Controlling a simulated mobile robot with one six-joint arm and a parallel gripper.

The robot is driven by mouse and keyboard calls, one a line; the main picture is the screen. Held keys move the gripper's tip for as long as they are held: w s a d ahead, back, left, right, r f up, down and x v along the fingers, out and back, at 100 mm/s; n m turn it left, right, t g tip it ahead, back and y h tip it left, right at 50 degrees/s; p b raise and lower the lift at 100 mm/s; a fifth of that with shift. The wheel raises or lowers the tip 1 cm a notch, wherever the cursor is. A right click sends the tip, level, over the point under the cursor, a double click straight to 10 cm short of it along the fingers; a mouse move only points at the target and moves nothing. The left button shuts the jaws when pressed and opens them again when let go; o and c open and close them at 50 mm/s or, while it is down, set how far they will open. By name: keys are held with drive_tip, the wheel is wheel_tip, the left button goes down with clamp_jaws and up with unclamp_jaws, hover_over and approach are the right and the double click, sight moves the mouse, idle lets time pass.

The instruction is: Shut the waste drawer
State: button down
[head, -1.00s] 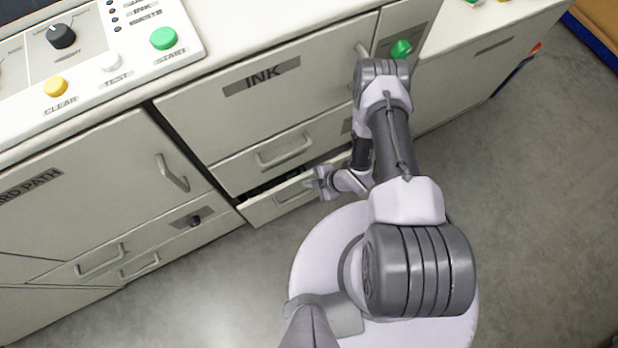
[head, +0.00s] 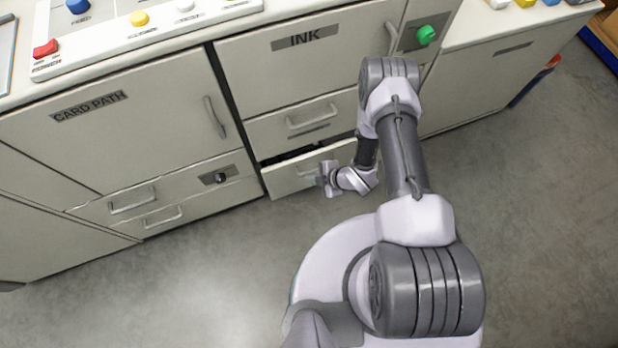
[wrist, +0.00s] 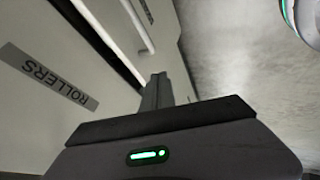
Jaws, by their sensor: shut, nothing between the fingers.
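The lowest drawer (head: 291,182) under the INK door stands partly open in the head view, with a dark gap along its top. No label on it is readable, so I cannot confirm it is the waste drawer. My gripper (head: 325,178) is shut and empty at the drawer's front, close to its handle. Whether it touches is unclear. In the wrist view, my gripper (wrist: 155,92) points along a pale front with a bar handle (wrist: 139,25). A panel labelled ROLLERS (wrist: 46,77) lies left of that front.
The shut drawer (head: 303,120) with a bar handle sits just above. The INK door (head: 300,70) and CARD PATH door (head: 110,125) are shut. A green knob (head: 427,34) sticks out at upper right. The grey floor (head: 190,270) in front is clear.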

sight(299, 173)
drive_tip(key=w+a+f+b, duration=0.1)
drive_tip(key=w+f+b, duration=0.1)
drive_tip(key=w+a+f+b, duration=0.2)
drive_tip(key=f, duration=0.1)
drive_tip(key=w+a+f+b, duration=0.1)
drive_tip(key=w+f, duration=0.1)
drive_tip(key=shift+w+a+f+b, duration=0.2)
drive_tip(key=shift+w+a+b, duration=0.1)
drive_tip(key=shift+b, duration=0.1)
drive_tip(key=shift+w+a+r, duration=0.15)
drive_tip(key=shift+w, duration=0.3)
